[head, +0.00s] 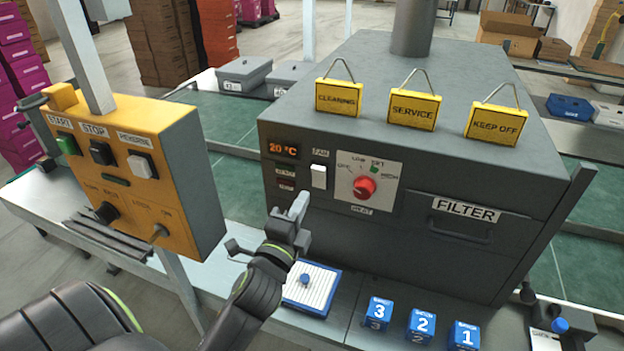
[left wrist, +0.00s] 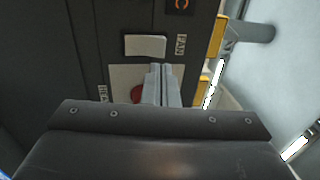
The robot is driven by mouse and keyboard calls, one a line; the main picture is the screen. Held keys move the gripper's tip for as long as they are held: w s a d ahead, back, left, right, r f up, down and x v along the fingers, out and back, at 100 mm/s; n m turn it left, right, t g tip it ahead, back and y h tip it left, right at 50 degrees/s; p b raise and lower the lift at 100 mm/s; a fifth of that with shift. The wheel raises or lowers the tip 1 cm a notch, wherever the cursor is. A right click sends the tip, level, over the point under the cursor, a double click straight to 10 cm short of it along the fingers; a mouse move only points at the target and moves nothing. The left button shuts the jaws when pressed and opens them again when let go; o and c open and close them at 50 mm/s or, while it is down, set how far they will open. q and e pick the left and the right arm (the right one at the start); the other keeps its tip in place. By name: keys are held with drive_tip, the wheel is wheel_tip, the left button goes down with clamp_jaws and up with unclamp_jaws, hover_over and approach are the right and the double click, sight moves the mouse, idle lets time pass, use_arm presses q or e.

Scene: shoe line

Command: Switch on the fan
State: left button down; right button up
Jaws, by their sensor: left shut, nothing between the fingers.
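The fan switch (head: 319,176) is a white rocker under the FAN label on the front of a dark grey machine (head: 450,165). It also shows in the left wrist view (left wrist: 146,46), just beyond the fingertips. My left gripper (head: 300,197) is shut and empty, its fingertips a little below and left of the switch in the head view. In the left wrist view the closed fingers (left wrist: 163,70) point toward the panel; I cannot tell whether they touch it. My right gripper is not in view.
An orange control box (head: 135,160) stands left. Blue numbered blocks (head: 421,324) and a blue-framed pad (head: 312,290) lie in front.

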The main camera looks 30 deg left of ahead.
sight(317, 172)
use_arm(q)
drive_tip(key=p+x, duration=0.1)
drive_tip(key=x, duration=0.5)
drive_tip(key=shift+w+r, duration=0.1)
drive_tip(key=shift+w, duration=0.1)
drive_tip(key=p, duration=0.2)
drive_tip(key=r+p, duration=0.1)
drive_tip(key=shift+w+a+g+p, duration=0.1)
drive_tip(key=shift+w+g+p, duration=0.1)
drive_tip(key=shift+g+p, duration=0.15)
drive_tip(key=shift+f+b, duration=0.3)
drive_tip(key=shift+f, duration=0.1)
